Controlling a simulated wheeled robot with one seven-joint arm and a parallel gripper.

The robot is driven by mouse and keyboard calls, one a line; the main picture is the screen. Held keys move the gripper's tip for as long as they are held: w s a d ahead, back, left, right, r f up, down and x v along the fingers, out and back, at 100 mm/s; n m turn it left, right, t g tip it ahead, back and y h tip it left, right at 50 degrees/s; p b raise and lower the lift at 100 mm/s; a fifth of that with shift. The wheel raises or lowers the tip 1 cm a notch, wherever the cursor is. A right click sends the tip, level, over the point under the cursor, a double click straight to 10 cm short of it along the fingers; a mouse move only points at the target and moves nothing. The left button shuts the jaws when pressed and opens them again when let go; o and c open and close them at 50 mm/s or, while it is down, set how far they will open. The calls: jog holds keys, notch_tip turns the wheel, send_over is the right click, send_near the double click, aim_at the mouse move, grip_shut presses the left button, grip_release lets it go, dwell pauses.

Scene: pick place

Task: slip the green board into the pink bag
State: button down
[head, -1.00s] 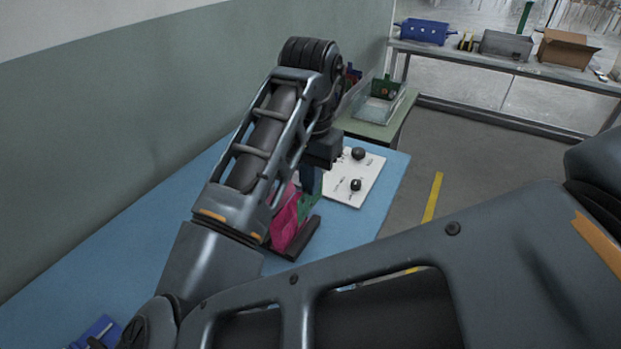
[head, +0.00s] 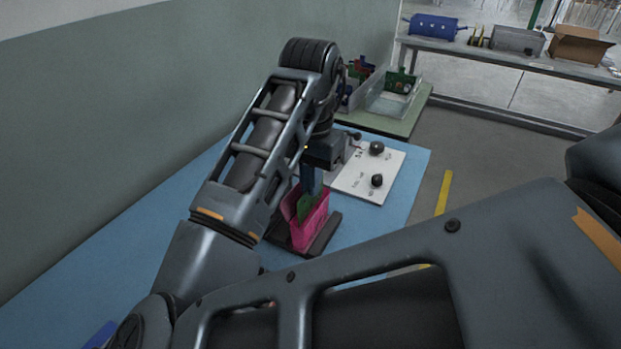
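The pink bag (head: 312,228) stands upright on a dark base on the blue table, partly hidden behind my arm. The green board (head: 304,208) shows at the bag's open top, tilted, with its lower part hidden by the bag's pink front wall. My gripper (head: 309,190) points down just above the board and the bag's mouth. Its fingers look dark and narrow, and their tips meet or come very close to the board's top. Whether they still grasp it cannot be made out.
A white panel with black knobs (head: 353,184) lies right of the bag on the blue table (head: 378,222). A green side table (head: 412,112) behind holds clear bins with boards. A dark base (head: 326,238) lies under the bag. A grey bench stands far right.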

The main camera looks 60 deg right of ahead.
jog(key=shift+f, duration=0.65)
jog(key=shift+a+f+b, duration=0.1)
jog(key=shift+f+b, duration=0.5)
jog(key=shift+f, duration=0.35)
dwell(1.1)
jog(key=c, duration=1.3)
grip_release()
jog(key=c, duration=0.3)
jog(key=shift+r, duration=0.1)
notch_tip(320, 180, up, 8)
jog(key=p, duration=0.8)
